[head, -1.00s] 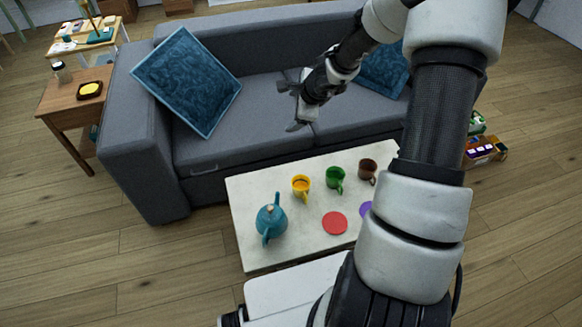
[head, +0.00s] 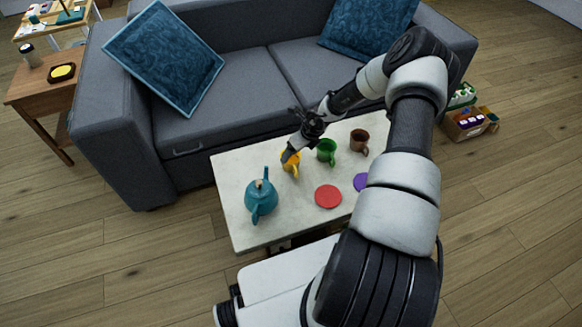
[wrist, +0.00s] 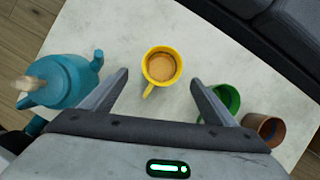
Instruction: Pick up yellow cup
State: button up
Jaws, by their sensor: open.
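The yellow cup (head: 290,166) stands upright on the white table (head: 240,222), partly hidden behind my gripper in the head view. In the wrist view the yellow cup (wrist: 161,66) holds something brown, and its handle points down and left, toward my gripper. My gripper (wrist: 158,85) is open and empty, above the table. In the wrist view the cup shows between and just beyond the two fingertips. I cannot tell the height left between them. My gripper (head: 288,157) also shows beside the cup in the head view.
A teal teapot (head: 261,198) stands left of the cup. A green cup (head: 326,152) and a brown cup (head: 359,141) stand to the right, the green one close to my right finger in the wrist view. Red (head: 328,196) and purple (head: 361,182) discs lie in front. A grey sofa (head: 225,85) stands behind.

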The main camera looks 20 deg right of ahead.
aim_at(292, 157)
jog(key=b+x, duration=0.2)
jog(key=x, duration=0.6)
jog(key=shift+d+b, duration=0.15)
jog(key=shift+b, duration=0.15)
jog(key=shift+r, duration=0.1)
jog(key=c, duration=1.3)
jog(key=shift+o, duration=0.2)
jog(key=shift+w+r, duration=0.1)
